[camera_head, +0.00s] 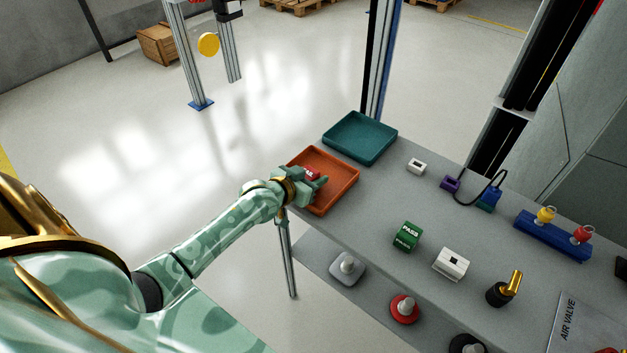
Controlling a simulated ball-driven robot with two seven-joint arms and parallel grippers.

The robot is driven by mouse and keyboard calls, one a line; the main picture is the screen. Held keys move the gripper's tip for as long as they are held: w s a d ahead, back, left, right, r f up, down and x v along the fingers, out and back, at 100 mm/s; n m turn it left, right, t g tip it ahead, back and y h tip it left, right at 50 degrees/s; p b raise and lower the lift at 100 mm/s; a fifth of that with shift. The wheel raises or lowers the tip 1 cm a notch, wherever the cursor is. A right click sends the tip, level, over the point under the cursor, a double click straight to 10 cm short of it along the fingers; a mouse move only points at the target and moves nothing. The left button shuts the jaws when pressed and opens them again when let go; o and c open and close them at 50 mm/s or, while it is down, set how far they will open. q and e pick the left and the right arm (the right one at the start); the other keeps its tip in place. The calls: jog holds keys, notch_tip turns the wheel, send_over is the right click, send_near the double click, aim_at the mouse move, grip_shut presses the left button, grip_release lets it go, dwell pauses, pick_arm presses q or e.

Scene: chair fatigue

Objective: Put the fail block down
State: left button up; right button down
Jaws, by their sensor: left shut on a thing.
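The fail block (311,173) is a small red block with white lettering, partly hidden by my gripper. My left gripper (315,182) is shut on it, over the orange tray (343,168) at the left end of the grey table. I cannot tell whether the block touches the tray floor. The green pass block (406,236) stands on the table to the right of the tray. My right gripper is not in view.
A teal tray (360,137) sits behind the orange one. White blocks, a purple piece (450,184), a blue rack (553,236) with yellow and red knobs, and a black-and-gold valve (505,290) stand on the table. A lower shelf holds round-based parts.

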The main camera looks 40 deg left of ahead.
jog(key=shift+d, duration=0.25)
pick_arm(q)
jog(key=shift+f, duration=0.2)
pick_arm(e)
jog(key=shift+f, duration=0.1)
pick_arm(q)
jog(key=o, duration=1)
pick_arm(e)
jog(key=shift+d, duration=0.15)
